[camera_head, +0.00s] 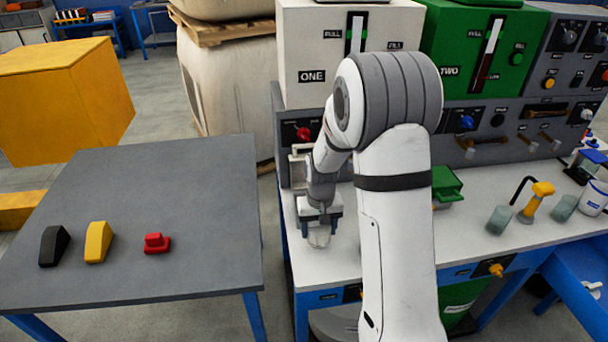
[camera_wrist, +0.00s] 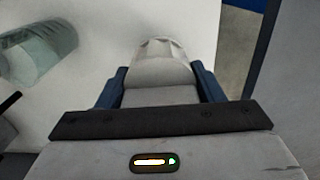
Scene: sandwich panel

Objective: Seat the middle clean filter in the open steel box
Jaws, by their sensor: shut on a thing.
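My gripper (camera_head: 320,222) is low over the white bench, beneath my forearm. It is shut on a pale, faceted cylinder, which looks like a filter (camera_head: 319,238); in the wrist view the filter (camera_wrist: 161,58) sits between the two blue fingers, with its far end sticking out. I cannot tell whether it touches the bench. An open grey metal box (camera_head: 298,165), apparently the steel box, is on the panel front just behind my gripper; my arm hides part of it. The wrist view also shows a translucent grey-green cylinder (camera_wrist: 40,48) at upper left, apart from my gripper.
A green box (camera_head: 446,186) is right of my arm. Translucent cups (camera_head: 499,220) and a yellow fitting (camera_head: 537,203) stand further right on the white bench (camera_head: 410,240). A grey table (camera_head: 190,200) at left holds black, yellow and red blocks (camera_head: 157,243); a gap separates it from the bench.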

